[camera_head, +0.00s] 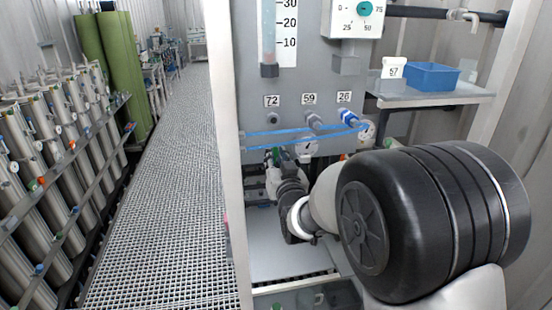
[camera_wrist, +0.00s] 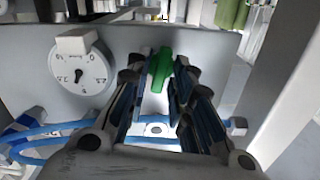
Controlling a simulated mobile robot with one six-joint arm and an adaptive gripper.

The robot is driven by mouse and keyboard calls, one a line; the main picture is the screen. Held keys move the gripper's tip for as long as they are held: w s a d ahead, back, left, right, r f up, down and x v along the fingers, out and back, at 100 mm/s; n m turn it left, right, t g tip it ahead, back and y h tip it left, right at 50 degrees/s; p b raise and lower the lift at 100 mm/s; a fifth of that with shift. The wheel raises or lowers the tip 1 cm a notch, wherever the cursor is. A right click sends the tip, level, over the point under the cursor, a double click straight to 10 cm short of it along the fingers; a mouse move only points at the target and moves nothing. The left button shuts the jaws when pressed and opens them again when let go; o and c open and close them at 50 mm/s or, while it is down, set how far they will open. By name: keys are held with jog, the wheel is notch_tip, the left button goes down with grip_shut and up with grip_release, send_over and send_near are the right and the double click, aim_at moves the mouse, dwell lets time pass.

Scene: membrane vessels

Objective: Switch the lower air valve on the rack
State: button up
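A green valve handle (camera_wrist: 160,70) shows in the wrist view, in front of the grey panel, between the two fingers of my gripper (camera_wrist: 157,82). The fingers are spread, with gaps beside the handle; whether either one touches it I cannot tell. In the head view my gripper (camera_head: 279,160) is at the lower part of the rack panel (camera_head: 290,95), below the tags. Only a bit of green (camera_head: 275,154) shows there, and my arm hides much of the valve.
Blue tubing (camera_head: 300,132) runs across the panel just above my gripper. A blue-handled valve (camera_head: 352,118) sits under tag 26. A round dial (camera_wrist: 80,70) is left of the fingers in the wrist view. A shelf holds a blue bin (camera_head: 432,76). The grated walkway (camera_head: 165,190) is clear.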

grip_shut()
jog(key=shift+b, duration=0.5)
jog(key=m+b, duration=0.2)
jog(key=b, duration=0.1)
jog(key=m+b, duration=0.5)
jog(key=b, duration=0.1)
jog(key=shift+d+f+m+b, duration=0.1)
jog(key=shift+f+m+b, duration=0.15)
jog(key=shift+m+b, duration=0.1)
jog(key=m+b, duration=0.5)
jog(key=m, duration=0.1)
jog(key=shift+b, duration=0.4)
jog(key=shift+r+m+b, duration=0.1)
jog(key=shift+m+b, duration=0.75)
jog(key=shift+m, duration=0.2)
jog(key=shift+o, duration=1.8)
grip_release()
